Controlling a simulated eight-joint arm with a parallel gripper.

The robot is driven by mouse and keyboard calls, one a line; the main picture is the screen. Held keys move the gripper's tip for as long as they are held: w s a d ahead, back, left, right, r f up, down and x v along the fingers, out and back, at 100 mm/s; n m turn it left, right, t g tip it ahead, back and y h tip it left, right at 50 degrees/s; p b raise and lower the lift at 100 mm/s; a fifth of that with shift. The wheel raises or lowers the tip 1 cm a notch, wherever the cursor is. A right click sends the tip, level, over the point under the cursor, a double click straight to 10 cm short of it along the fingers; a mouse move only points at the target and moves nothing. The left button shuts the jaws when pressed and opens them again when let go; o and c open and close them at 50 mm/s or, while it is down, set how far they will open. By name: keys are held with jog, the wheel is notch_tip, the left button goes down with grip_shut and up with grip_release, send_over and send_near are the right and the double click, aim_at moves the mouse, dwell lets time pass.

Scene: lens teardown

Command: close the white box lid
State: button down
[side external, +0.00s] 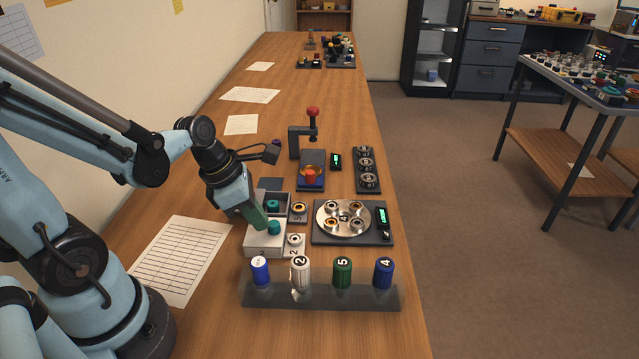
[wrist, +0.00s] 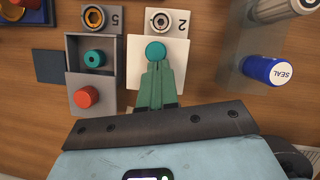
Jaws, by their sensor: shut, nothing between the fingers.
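The white box (side external: 262,241) stands on the table in the side view, just behind the rack of coloured cylinders. Its white top (wrist: 183,70) shows as a flat square in the wrist view and looks in place over the box. A teal knob (wrist: 155,51) stands on this top and also shows in the side view (side external: 274,228). My gripper (wrist: 157,67) has its green fingers together and empty, over the white top right beside the knob. I cannot tell whether the fingertips touch the knob or the top. The fingers hide part of the top.
A grey box (wrist: 93,80) beside it holds a teal ring (wrist: 93,58), with a red knob (wrist: 86,97) on its nearer part. Pads marked 5 (side external: 298,209) and 2 (side external: 294,243) lie close by. A round-plate device (side external: 319,236) stands to the right.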

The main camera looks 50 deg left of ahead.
jog(key=s+a, duration=0.2)
jog(key=s, duration=0.1)
jog(key=shift+s, duration=0.1)
jog(key=shift+s+r, duration=0.2)
jog(key=shift+s, duration=0.05)
jog(key=shift+v, duration=4.65)
jog(key=m+t+y, duration=0.1)
jog(key=m+y, duration=0.1)
jog(key=m, duration=1.4)
send_over(248, 236)
jog(key=w+d+m, duration=0.1)
jog(key=m, duration=0.3)
jog(key=w+d+m+t, duration=0.1)
jog(key=m, duration=0.4)
jog(key=w+d+m+t, duration=0.1)
jog(key=m, duration=0.4)
jog(key=shift+d, duration=0.35)
